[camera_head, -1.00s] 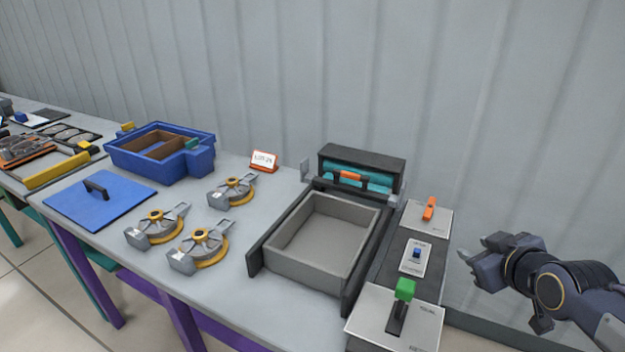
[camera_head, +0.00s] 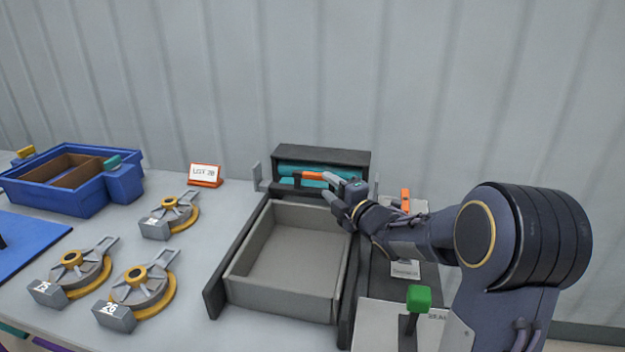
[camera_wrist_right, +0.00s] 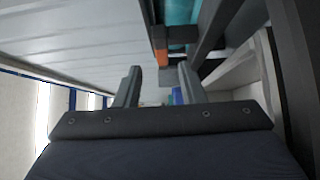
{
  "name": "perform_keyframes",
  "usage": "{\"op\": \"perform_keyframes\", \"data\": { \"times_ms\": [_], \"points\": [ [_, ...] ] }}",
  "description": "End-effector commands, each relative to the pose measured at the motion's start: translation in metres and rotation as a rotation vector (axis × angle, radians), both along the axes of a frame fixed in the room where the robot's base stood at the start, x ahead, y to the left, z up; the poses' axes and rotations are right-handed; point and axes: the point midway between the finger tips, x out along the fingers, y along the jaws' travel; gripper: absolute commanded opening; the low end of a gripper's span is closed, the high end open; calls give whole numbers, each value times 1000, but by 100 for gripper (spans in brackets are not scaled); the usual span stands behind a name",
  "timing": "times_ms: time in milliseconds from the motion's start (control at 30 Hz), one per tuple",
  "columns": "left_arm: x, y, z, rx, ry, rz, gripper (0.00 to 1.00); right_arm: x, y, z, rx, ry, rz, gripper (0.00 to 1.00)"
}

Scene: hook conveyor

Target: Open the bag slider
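The bag slider, an orange grip (camera_head: 314,176), sits on a teal bag (camera_head: 290,170) in a dark housing (camera_head: 321,155) behind the grey tray. My right gripper (camera_head: 329,186) reaches in from the right, its fingers pointing left and its tips close to the slider's right end. In the wrist view the right gripper (camera_wrist_right: 159,82) has its two fingers apart with nothing between them. The fingers cover part of the housing's right side. My left gripper is out of view.
The grey tray (camera_head: 233,273) stands in front of the housing. A green-knobbed lever (camera_head: 418,299) and an orange switch (camera_head: 405,197) lie right of it, partly behind my arm. Several hook trolleys (camera_head: 141,290), a sign (camera_head: 205,176) and a blue bin (camera_head: 122,186) stand left.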

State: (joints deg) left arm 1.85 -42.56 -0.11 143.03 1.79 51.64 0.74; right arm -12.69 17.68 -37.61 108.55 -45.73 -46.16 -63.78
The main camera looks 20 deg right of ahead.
Motion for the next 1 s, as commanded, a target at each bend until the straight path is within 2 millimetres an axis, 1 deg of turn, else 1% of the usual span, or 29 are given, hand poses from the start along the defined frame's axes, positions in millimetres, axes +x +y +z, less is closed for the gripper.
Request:
{"op": "perform_keyframes", "data": {
  "times_ms": [33,100,200,300,400,533,800,867,1000],
  "points": [
    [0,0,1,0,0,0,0,7,1,-5,-2,3,1,36],
    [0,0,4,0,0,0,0,23,4,-3,-3,2,2,36],
    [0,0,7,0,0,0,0,42,6,-3,-3,3,1,36],
    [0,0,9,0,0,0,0,57,8,-2,-1,1,0,36],
    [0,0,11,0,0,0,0,67,9,-2,-1,1,-1,36],
    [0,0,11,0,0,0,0,73,10,-3,1,0,0,36],
    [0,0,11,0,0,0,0,74,10,-3,2,0,-1,36],
    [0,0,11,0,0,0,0,74,10,-3,2,0,-1,30],
    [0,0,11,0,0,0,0,74,10,-3,2,0,-1,12]
  ]
}}
